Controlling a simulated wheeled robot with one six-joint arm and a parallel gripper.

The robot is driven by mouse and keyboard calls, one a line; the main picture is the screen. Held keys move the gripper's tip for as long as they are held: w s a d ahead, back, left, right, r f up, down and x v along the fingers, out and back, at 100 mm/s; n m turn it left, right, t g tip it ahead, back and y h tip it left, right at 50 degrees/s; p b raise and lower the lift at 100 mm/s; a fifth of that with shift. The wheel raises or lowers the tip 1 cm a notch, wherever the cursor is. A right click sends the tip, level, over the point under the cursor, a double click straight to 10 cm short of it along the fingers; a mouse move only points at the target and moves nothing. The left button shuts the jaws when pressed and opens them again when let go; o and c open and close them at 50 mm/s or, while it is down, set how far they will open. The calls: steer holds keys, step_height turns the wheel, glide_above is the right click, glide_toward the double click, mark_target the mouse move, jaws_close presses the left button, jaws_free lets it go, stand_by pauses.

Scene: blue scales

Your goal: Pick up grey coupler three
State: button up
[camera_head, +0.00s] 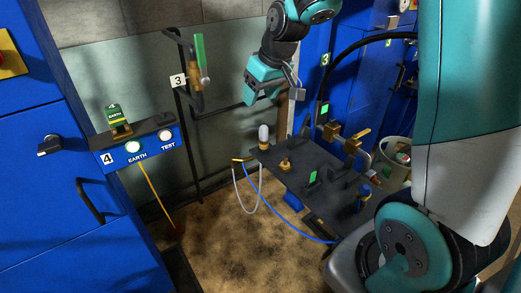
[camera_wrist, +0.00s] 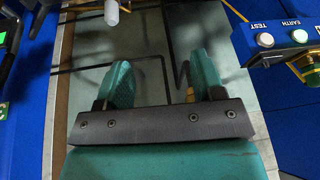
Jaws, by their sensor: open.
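A pale grey-white capped cylinder (camera_head: 263,134) stands upright at the far left corner of the dark work table (camera_head: 330,205). It looks like the grey coupler, but I can read no number on it. A similar pale cylinder (camera_wrist: 111,12) shows at the top edge of the wrist view. My gripper (camera_head: 263,92) hangs above and behind the table, higher than the cylinder and apart from it. In the wrist view, my gripper (camera_wrist: 157,80) has its two teal fingers wide apart with nothing between them.
Brass fittings (camera_head: 286,163) and a blue fitting (camera_head: 364,196) stand on the table. Grey and blue hoses (camera_head: 270,200) hang off its left side. A pipe with a green-handled valve (camera_head: 199,60) and a 3 sign stands behind. An EARTH/TEST panel (camera_head: 133,147) is at left.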

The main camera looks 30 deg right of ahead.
steer(key=m+h+b, duration=0.1)
glide_toward(264, 128)
steer(key=x, duration=0.6)
steer(key=shift+s+d, duration=0.1)
steer(key=shift+s, duration=0.15)
steer(key=shift+t, duration=0.3)
steer(key=shift+x, duration=3.2)
steer(key=shift+w+r, duration=0.1)
steer(key=shift+w, duration=0.05)
steer(key=c, duration=1)
